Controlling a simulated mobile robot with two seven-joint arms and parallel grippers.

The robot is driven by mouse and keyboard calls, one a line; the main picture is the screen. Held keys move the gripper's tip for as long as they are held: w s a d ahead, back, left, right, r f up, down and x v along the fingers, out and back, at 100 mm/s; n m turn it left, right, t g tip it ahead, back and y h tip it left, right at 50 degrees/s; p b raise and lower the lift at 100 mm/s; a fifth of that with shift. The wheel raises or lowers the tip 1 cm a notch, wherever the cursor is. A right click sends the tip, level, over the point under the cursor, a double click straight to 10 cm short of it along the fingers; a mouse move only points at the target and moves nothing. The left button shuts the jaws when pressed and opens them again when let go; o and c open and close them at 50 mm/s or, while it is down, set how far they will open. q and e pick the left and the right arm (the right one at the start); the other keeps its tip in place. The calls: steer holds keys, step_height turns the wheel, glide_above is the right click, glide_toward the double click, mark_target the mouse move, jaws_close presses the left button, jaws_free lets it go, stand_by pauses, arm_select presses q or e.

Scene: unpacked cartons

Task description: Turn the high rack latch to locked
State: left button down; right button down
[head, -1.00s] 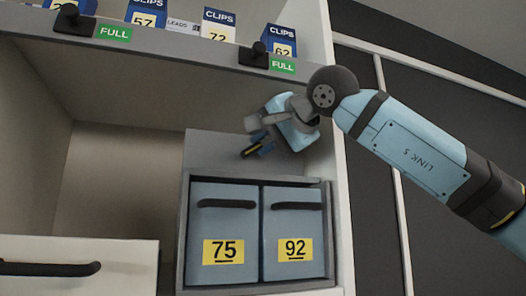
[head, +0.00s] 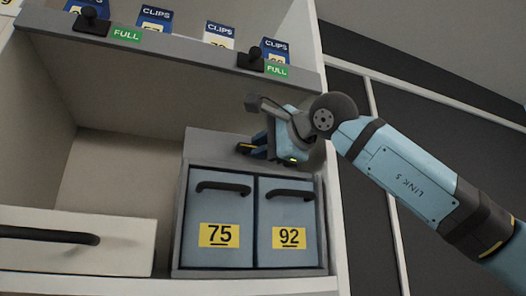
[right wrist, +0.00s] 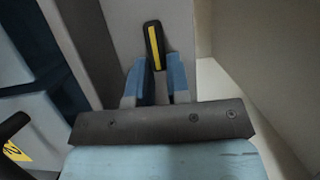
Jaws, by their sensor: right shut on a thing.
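The latch is a black lever with a yellow stripe, on the grey panel above the blue bins; in the right wrist view its lever (right wrist: 154,45) points away from my fingers. My right gripper (head: 258,147) is at this panel in the head view, and its blue fingers (right wrist: 160,84) are shut on the lever's near end in the right wrist view. In the head view the fingers hide most of the latch. The grey rack (head: 180,222) below holds two blue bins, marked 75 (head: 218,218) and 92 (head: 287,218). My left gripper is out of view.
A shelf edge (head: 190,52) with black knobs and green FULL labels runs above my gripper, with several CLIPS boxes on it. A white drawer (head: 120,240) with a black handle is at lower left. The cabinet's right side wall (head: 330,180) is close to my right arm.

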stand_by(0.4)
steer(key=c, duration=1.3)
jaws_free()
steer(key=shift+o, duration=1.1)
steer(key=shift+s+d, duration=0.15)
steer(key=b+v, duration=0.2)
steer(key=v, duration=1.1)
steer(key=shift+s, duration=0.2)
